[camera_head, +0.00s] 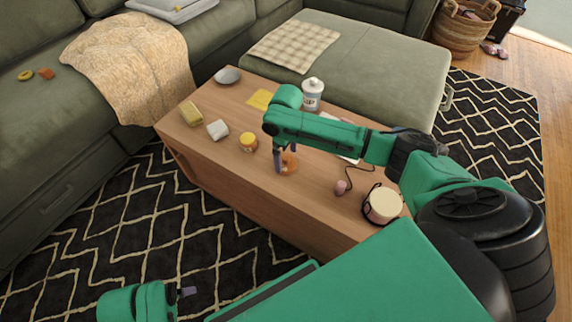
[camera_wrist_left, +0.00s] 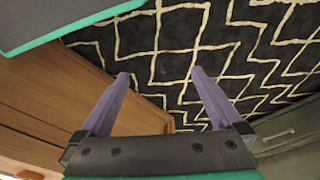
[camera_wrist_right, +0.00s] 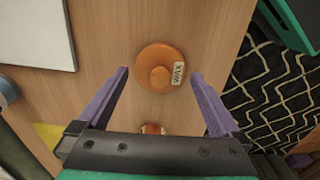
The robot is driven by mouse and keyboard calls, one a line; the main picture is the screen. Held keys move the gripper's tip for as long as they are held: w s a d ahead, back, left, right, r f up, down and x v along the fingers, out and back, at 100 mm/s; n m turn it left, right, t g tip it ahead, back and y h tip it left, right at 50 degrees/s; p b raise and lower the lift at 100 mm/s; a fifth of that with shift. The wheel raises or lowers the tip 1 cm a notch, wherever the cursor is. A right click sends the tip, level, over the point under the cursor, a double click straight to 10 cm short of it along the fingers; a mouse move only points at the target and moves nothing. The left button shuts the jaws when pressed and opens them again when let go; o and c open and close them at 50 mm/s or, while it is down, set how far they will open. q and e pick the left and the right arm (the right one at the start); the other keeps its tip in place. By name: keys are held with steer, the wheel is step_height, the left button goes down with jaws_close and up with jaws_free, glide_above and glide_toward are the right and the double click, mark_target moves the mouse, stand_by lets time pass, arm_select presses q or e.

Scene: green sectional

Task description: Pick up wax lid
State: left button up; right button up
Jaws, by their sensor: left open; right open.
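The wax lid is an orange-brown disc with a raised knob and a label reading WAX. In the right wrist view the wax lid (camera_wrist_right: 148,74) lies on the wooden table, ahead of and between my open fingertips. In the head view the wax lid (camera_head: 289,164) is partly hidden by my right gripper (camera_head: 284,161), which points down over it. My right gripper (camera_wrist_right: 158,74) is open and empty in its wrist view. My left gripper (camera_head: 180,292) is at the lower left, away from the table; its wrist view shows the left gripper (camera_wrist_left: 159,74) open and empty above the rug.
On the table (camera_head: 215,158) stand a yellow-lidded jar (camera_head: 248,142), a white cup (camera_head: 217,130), a yellow block (camera_head: 191,113), a white canister (camera_head: 312,94), a small bulb-shaped thing (camera_head: 341,187) and a round cream-topped container (camera_head: 382,204). The green sectional (camera_head: 372,62) borders the table behind.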

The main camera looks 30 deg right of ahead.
steer(key=shift+f, duration=0.7)
steer(key=shift+r, duration=0.1)
steer(key=c, duration=1.1)
steer(key=shift+o, duration=0.2)
steer(key=shift+r, duration=0.1)
